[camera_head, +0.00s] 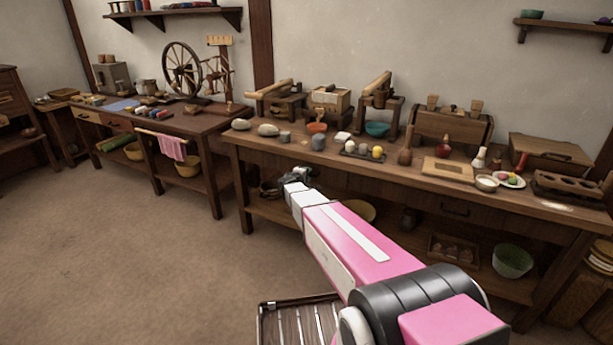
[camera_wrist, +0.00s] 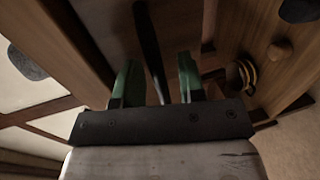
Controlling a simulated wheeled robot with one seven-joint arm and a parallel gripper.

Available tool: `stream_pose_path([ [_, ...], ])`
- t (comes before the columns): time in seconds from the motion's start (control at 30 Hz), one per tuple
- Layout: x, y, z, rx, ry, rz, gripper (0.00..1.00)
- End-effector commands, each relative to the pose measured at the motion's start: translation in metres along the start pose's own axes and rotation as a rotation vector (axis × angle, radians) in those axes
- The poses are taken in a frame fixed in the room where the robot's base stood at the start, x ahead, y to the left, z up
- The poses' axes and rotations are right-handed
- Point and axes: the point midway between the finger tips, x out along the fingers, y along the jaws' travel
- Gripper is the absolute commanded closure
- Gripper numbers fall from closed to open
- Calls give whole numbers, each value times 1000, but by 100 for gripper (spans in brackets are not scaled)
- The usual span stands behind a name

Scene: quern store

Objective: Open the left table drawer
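The long wooden table (camera_head: 228,138) runs across the right half of the head view. My gripper (camera_head: 297,174) is at its front, below the top's left part, and covers the left drawer there; how far that drawer stands out cannot be told. In the wrist view my gripper (camera_wrist: 160,78) has two green fingertips apart, one on each side of a dark bar (camera_wrist: 147,35), which looks like the drawer handle. Gaps show between the bar and the fingers, mostly on the right. The right drawer's dark handle (camera_head: 455,208) shows on the same table front.
The tabletop holds small stone, wooden and ceramic items, among them a teal bowl (camera_head: 377,129). A second table (camera_head: 205,122) with a spinning wheel (camera_head: 182,70) stands to the left. The floor at left is clear.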

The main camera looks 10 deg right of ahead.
Motion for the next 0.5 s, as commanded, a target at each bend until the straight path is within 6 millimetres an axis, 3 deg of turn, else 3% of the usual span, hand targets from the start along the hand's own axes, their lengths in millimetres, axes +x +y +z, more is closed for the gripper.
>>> stream_pose_path([
  [0.2,0,0,0,0,0,0,67],
  [0.3,0,0,0,0,0,0,99],
  [0.5,-1,0,0,0,0,0,100],
])
